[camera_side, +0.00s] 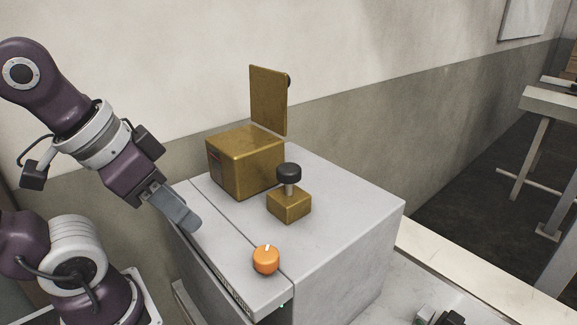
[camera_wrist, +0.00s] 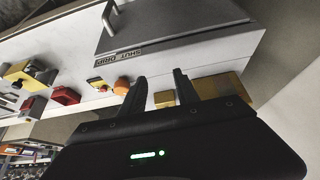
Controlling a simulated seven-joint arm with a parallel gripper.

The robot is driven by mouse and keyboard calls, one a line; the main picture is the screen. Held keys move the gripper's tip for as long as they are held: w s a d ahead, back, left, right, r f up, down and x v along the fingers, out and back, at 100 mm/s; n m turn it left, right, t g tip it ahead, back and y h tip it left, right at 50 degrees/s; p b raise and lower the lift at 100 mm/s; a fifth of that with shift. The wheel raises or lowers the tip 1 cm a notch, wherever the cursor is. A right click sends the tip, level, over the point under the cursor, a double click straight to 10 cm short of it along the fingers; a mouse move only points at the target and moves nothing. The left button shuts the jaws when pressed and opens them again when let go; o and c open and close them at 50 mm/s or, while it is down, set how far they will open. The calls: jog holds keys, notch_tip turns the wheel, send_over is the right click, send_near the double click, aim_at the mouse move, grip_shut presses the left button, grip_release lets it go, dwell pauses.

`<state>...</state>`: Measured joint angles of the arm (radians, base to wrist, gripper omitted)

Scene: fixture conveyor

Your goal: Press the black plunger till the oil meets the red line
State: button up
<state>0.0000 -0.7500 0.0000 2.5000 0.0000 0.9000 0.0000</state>
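The black plunger (camera_side: 289,172) is a round black knob on a short pale stem. It stands upright on a small brass block (camera_side: 289,206) on top of a grey cabinet. A larger brass box (camera_side: 245,160) sits behind it to the left, with a dark slot on its left face. Brass parts (camera_wrist: 219,86) show beyond the fingers.
An orange knob (camera_side: 266,260) sits on the cabinet's (camera_side: 345,205) front strip. An upright brass plate (camera_side: 268,100) stands behind the box. A wall runs behind. The cabinet top right of the plunger is clear. The wrist view shows a red part (camera_wrist: 65,96) and a labelled grey panel.

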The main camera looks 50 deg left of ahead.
jog(key=shift+c, duration=0.3)
grip_shut()
dwell(1.4)
